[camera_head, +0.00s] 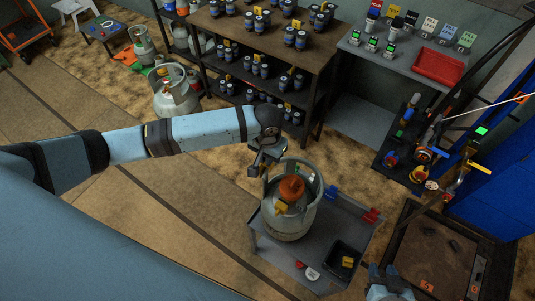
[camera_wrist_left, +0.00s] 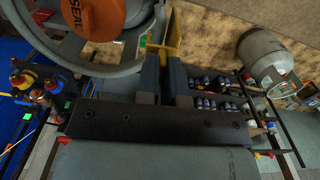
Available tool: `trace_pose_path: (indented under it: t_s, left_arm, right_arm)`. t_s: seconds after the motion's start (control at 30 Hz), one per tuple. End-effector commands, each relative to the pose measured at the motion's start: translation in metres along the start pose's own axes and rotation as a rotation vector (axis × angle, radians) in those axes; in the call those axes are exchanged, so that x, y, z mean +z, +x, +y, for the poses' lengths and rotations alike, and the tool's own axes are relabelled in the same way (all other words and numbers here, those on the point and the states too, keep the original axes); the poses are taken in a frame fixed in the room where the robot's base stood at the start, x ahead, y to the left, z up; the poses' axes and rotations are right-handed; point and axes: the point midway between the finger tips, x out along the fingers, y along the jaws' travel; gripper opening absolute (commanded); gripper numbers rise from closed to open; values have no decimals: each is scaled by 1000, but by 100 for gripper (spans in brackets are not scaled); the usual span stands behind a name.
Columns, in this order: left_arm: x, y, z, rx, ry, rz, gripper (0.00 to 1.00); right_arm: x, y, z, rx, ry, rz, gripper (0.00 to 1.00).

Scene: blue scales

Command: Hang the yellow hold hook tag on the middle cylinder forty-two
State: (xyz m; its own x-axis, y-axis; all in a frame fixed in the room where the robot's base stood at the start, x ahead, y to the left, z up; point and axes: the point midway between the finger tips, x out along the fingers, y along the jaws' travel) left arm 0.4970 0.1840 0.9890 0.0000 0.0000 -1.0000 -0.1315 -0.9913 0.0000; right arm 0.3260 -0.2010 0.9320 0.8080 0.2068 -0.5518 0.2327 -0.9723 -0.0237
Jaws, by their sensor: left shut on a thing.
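A grey gas cylinder (camera_head: 291,222) with an orange cap (camera_head: 291,188) stands upright on a grey platform; its number cannot be read. A yellow patch (camera_head: 281,209) shows at its front, and I cannot tell if it is a label or a tag. In the left wrist view, its collar ring (camera_wrist_left: 110,68) and the orange cap lettered SEAL (camera_wrist_left: 100,15) fill the upper left. My left gripper (camera_head: 262,165) is at the collar's upper left. In the wrist view it is shut on the yellow hook tag (camera_wrist_left: 177,28), beside the ring. My right gripper (camera_head: 388,284) is at the bottom edge, its fingers unclear.
The platform (camera_head: 265,246) also bears a black tray (camera_head: 345,262) with a yellow piece, and red and blue clips. Another cylinder (camera_head: 176,97) stands behind my left arm. Shelves (camera_head: 262,50) and a grey bench (camera_head: 400,55) line the back. Open floor lies at left.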

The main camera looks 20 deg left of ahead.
Motion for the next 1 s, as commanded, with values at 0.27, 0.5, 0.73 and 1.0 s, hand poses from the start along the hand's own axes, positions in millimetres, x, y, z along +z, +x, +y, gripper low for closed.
trace_pose_path:
  t_s: [0.27,0.5,0.73,1.0]
  left_arm:
    - [0,9,0,0,0,0,0]
    - [0,16,0,0,1,0,0]
    - [0,23,0,0,0,-1,0]
    - [0,31,0,0,0,0,0]
  right_arm:
    - [1,0,1,0,-4,0,37]
    - [3,0,4,-1,-16,-3,37]
    - [4,0,5,-1,-19,-3,37]
    - [4,2,3,0,-10,-1,37]
